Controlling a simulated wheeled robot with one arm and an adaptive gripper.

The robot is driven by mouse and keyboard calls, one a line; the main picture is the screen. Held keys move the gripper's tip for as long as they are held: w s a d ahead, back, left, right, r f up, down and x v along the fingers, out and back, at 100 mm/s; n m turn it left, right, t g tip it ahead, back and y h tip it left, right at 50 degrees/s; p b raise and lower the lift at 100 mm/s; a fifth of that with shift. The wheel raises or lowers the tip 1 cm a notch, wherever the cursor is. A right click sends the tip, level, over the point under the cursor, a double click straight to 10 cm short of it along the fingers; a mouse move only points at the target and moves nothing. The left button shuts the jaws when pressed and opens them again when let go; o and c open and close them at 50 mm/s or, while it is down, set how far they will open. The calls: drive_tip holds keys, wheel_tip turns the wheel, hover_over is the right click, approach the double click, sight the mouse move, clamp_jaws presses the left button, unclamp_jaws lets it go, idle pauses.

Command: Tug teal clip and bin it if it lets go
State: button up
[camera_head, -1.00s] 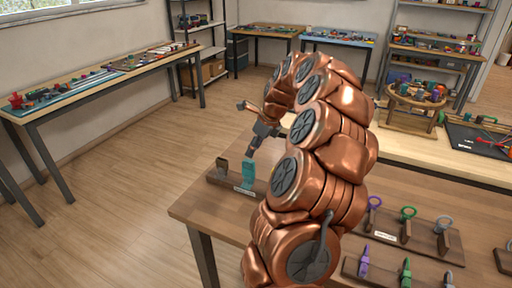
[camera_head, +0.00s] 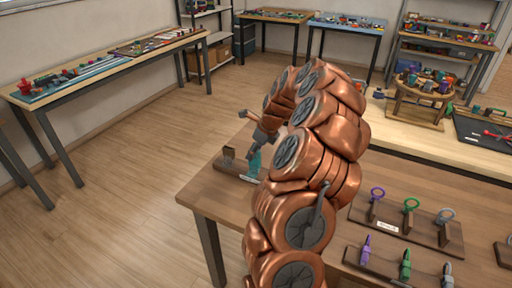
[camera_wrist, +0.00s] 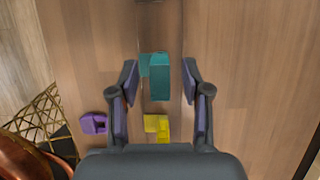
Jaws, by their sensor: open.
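The teal clip (camera_head: 253,166) stands on a small wooden stand (camera_head: 229,164) near the left end of the brown table, partly hidden by my arm in the head view. In the wrist view the teal clip (camera_wrist: 160,78) lies between the two fingers of my gripper (camera_wrist: 160,84). The fingers are spread wide, with a visible gap on either side of the clip. In the head view my gripper (camera_head: 257,146) is just above the clip, and its fingertips are hard to make out. A gold wire-mesh container (camera_wrist: 40,114), possibly the bin, is at the left of the wrist view.
A yellow piece (camera_wrist: 157,124) and a purple piece (camera_wrist: 92,123) lie close to my gripper. Racks with ring-topped pieces (camera_head: 410,205) and upright clips (camera_head: 405,265) stand on the table to the right. Open floor (camera_head: 130,190) lies left of the table.

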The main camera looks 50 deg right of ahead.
clamp_jaws()
idle(0.6)
